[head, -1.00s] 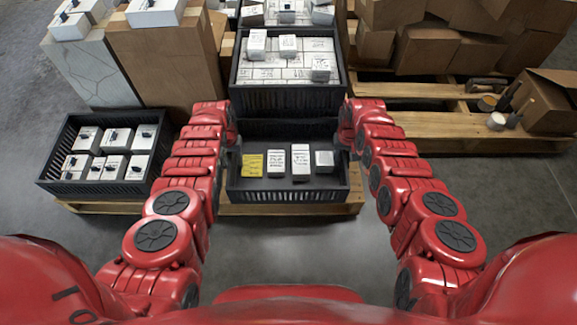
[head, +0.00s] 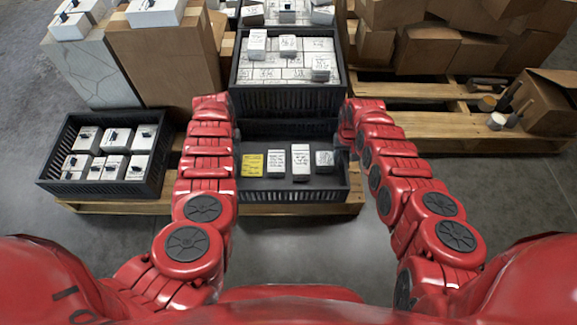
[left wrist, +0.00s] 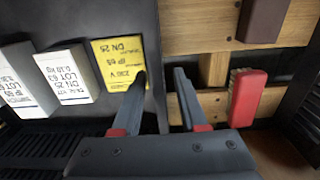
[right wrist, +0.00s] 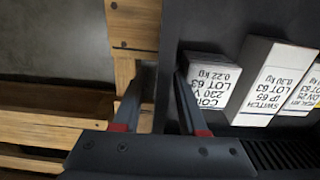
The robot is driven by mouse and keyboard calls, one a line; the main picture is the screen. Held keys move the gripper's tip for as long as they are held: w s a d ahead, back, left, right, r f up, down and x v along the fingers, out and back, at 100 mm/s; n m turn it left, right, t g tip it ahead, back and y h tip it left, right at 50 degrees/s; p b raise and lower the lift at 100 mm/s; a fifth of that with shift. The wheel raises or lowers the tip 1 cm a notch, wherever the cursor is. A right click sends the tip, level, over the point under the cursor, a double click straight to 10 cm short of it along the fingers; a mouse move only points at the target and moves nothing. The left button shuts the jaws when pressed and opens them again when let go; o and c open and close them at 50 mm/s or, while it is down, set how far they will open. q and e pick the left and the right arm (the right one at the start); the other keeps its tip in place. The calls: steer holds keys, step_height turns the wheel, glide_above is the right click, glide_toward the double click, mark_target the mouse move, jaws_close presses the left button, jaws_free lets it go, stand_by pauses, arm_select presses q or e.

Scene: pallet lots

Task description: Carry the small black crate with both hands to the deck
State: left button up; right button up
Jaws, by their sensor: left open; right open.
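The small black crate (head: 290,195) stands at the front centre on a wooden pallet. It holds a yellow box (head: 252,165) and three white boxes, one of them tall (head: 301,160). My right gripper (head: 345,150) is at its right end; in the right wrist view its open fingers (right wrist: 163,70) are on either side of the crate's dark end wall. My left gripper is mostly hidden by its own arm in the head view. In the left wrist view its open fingers (left wrist: 160,75) are on either side of the left wall, beside the yellow box. I cannot tell whether the fingers touch the walls.
A larger black crate (head: 288,100) full of white boxes stands directly behind. Another black crate (head: 105,190) is at left, before tall cartons (head: 165,65). A pallet (head: 430,90) at right has bare boards, cartons and small tools. Floor is clear in front.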

arm_select(q)
steer(key=shift+r, duration=2.5)
arm_select(e)
steer(key=shift+r, duration=0.1)
step_height(320, 180, up, 12)
steer(key=shift+f, duration=0.1)
